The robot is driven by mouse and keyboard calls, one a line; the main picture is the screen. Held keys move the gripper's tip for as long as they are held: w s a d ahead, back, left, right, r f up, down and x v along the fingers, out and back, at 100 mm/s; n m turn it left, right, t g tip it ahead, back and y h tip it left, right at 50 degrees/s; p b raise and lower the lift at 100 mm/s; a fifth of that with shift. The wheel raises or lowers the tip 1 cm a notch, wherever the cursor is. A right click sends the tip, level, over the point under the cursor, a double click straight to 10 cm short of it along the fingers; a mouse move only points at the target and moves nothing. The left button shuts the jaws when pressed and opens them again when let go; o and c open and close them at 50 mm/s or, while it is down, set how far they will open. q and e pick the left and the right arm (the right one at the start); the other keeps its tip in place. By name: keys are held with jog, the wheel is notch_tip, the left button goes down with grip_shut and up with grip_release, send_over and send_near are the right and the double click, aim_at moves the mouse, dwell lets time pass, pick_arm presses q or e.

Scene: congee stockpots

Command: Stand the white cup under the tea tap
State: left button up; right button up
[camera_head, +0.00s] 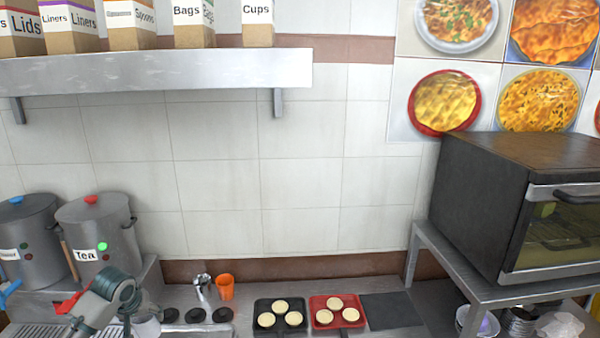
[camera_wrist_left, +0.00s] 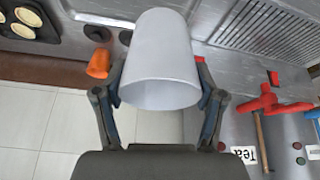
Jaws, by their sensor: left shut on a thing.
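The white cup (camera_wrist_left: 160,58) is held between the fingers of my left gripper (camera_wrist_left: 158,88), which is shut on it. In the head view the cup (camera_head: 147,327) shows partly, low at the left beside my gripper. The grey pot labelled Tea (camera_head: 92,235) stands at the left, with a red knob on its lid. Its red tap (camera_head: 68,304) is partly hidden by my left arm in the head view. In the left wrist view the red tap (camera_wrist_left: 270,103) is to the right of the cup, apart from it. My right gripper is out of view.
A slotted drip tray (camera_wrist_left: 265,28) lies near the tap. Another grey pot (camera_head: 25,235) with a blue tap stands left of the tea pot. Dark discs (camera_head: 196,314), a metal cup (camera_head: 202,286) and an orange cup (camera_head: 225,287) are to the right.

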pick_arm(q)
jog(key=s+d+f+m, duration=0.1)
jog(key=s+d+f, duration=0.3)
jog(key=d, duration=0.4)
jog(key=s+d+f+m, duration=0.1)
jog(key=s+d+f, duration=0.4)
jog(key=d+f, duration=0.2)
jog(key=s+d+f+m+h+b, duration=0.1)
jog(key=s+d+f, duration=0.4)
jog(key=d, duration=0.4)
jog(key=shift+s+f, duration=0.2)
jog(key=shift+f, duration=0.5)
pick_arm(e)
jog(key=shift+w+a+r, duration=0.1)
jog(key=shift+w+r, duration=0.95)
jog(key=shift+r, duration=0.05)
pick_arm(q)
jog(key=shift+d, duration=0.1)
